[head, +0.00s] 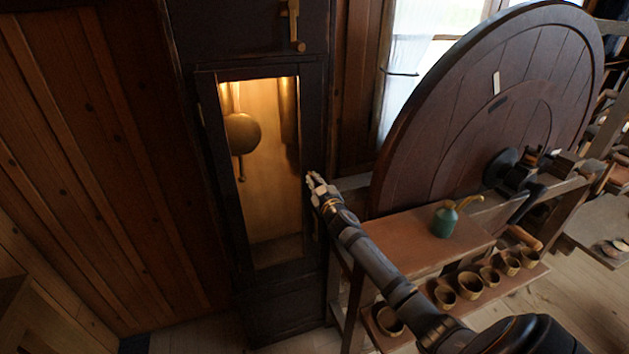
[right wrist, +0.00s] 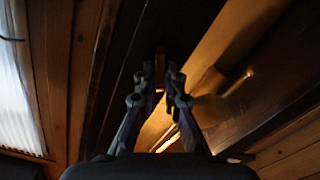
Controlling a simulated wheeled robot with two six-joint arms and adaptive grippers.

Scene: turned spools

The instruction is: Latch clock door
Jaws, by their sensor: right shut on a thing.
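The tall dark clock case stands at the left of centre in the head view. Its narrow clock door (head: 235,195) has a dark frame around a lit opening, with a round brass pendulum bob (head: 242,133) behind it. The door looks flush or nearly so; I cannot tell whether it is fully closed. My right gripper (head: 313,180) is at the door's right edge, about mid-height. In the right wrist view, its fingers (right wrist: 166,76) are closed around a small brownish latch piece (right wrist: 160,57) on the dark frame, mostly hidden by the fingertips. My left gripper is not in view.
A large dark wooden wheel (head: 450,130) stands to the right of the clock. Below it, a bench (head: 400,245) carries a green oil can (head: 445,221); several small cups stand on a lower shelf (head: 520,280), close beside my right arm. Wooden panelling (head: 90,170) lies left.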

